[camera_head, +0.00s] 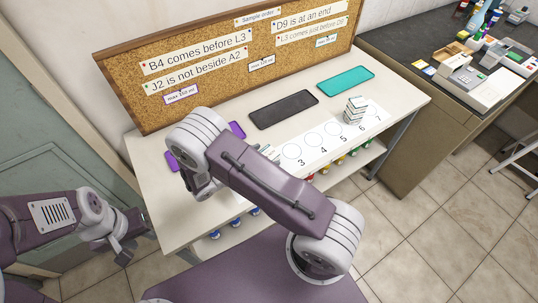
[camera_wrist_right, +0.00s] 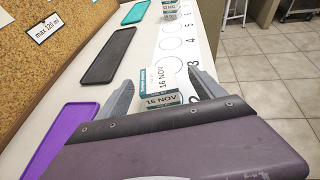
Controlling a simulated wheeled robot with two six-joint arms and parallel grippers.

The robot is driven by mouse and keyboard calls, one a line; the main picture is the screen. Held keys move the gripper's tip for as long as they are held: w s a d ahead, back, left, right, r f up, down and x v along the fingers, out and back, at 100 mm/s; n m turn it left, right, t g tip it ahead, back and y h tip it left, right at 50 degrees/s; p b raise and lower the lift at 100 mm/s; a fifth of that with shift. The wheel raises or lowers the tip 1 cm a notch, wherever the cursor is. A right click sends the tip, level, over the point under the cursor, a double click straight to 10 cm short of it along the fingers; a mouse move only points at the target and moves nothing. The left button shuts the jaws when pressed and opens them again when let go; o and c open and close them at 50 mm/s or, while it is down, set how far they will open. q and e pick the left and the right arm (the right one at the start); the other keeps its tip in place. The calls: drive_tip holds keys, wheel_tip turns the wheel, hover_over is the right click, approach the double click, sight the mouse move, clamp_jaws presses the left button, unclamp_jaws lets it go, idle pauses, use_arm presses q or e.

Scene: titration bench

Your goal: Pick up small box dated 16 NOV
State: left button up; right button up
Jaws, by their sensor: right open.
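The small white and teal box dated 16 NOV (camera_wrist_right: 162,99) stands on the numbered strip in the right wrist view. The date shows on two of its faces, or on two stacked boxes; I cannot tell which. My right gripper (camera_wrist_right: 160,78) is open, with one finger on each side of the box and no clear contact. In the head view my right arm hides most of this spot, and only white and teal edges (camera_head: 267,150) show beside it. My left gripper (camera_head: 124,256) hangs at the lower left, away from the table; its jaw opening is unclear.
A stack of small boxes (camera_head: 354,110) stands near the strip's far end. Purple (camera_wrist_right: 62,137), black (camera_head: 284,109) and teal (camera_head: 345,80) mats lie along the corkboard (camera_head: 215,75). Circles 3 to 5 look empty. Bottles stand on the shelf below.

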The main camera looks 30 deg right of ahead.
sight(268, 153)
drive_tip(key=x, duration=0.3)
drive_tip(key=shift+w+d+f, duration=0.1)
drive_tip(key=shift+w, duration=0.3)
drive_tip(key=shift+s, duration=0.15)
drive_tip(key=c, duration=1.5)
drive_tip(key=shift+o, duration=0.2)
